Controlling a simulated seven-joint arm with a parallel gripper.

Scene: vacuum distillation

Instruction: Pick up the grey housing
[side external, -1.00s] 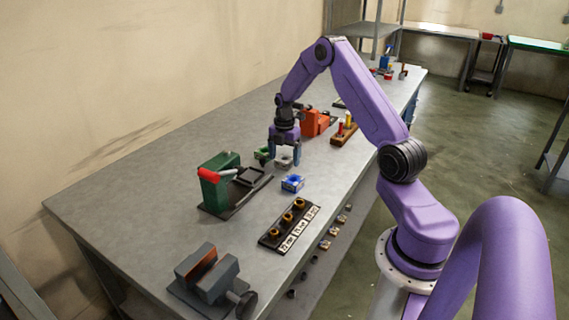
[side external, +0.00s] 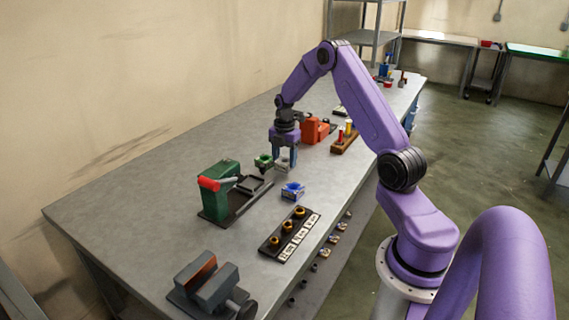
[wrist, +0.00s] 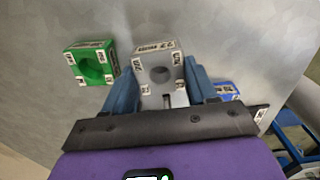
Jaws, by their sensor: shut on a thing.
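The grey housing (wrist: 158,62) is a block with a round bore and white labels, between my gripper's two blue fingers in the wrist view. It also shows small between the fingers in the side view (side external: 282,163). My gripper (side external: 285,164) points down and is shut on it; the wrist view shows a finger at each side (wrist: 160,92). Whether the housing touches the bench or is slightly raised, I cannot tell.
A green housing (side external: 263,161) stands close left of the grey one, a blue housing (side external: 292,191) nearer the front. A green press (side external: 216,192), an orange device (side external: 314,130), a rack with brass rings (side external: 288,232) and a vise (side external: 208,285) stand on the bench (side external: 130,215).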

